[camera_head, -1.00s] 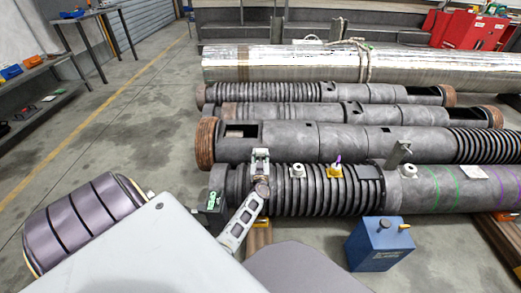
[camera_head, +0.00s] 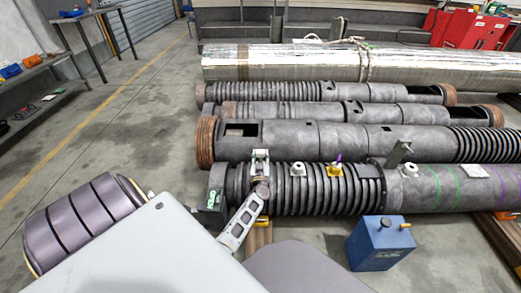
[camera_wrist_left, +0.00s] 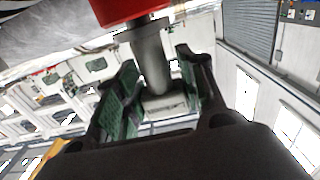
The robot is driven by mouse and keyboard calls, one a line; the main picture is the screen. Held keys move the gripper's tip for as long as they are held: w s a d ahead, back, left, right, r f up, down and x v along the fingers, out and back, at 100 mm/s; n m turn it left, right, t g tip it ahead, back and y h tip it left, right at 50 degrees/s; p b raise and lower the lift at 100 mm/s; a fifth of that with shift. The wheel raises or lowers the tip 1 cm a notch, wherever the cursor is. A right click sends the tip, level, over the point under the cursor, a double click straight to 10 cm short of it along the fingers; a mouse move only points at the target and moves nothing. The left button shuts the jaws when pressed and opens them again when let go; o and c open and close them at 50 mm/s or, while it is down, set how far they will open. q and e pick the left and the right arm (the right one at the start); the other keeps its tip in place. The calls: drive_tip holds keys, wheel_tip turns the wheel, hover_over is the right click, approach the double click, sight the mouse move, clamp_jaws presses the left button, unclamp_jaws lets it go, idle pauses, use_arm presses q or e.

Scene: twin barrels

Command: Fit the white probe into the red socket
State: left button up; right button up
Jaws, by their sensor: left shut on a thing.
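In the left wrist view, my left gripper (camera_wrist_left: 157,66) is shut on the white probe (camera_wrist_left: 151,60), which stands between the green-padded fingers. The probe has a broad collar near its far end. The red socket (camera_wrist_left: 120,9) is just beyond that collar, at the top edge and partly cut off. A narrow dark band shows between collar and red. I cannot tell how far the probe reaches into the socket. In the head view I cannot make out the probe, the red socket or the left fingers clearly; my pale arm covers the lower left.
A dark ribbed barrel (camera_head: 440,190) lies across the head view, with other barrels behind it. Small white and yellow fittings (camera_head: 335,171) stand on it. A blue box (camera_head: 381,245) is on the floor in front. Open floor (camera_head: 130,120) lies at the left.

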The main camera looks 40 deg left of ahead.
use_arm(q)
drive_tip(key=shift+f, duration=0.4)
idle(0.3)
drive_tip(key=o, duration=1.1)
drive_tip(key=shift+o, duration=0.2)
drive_tip(key=shift+r, duration=0.15)
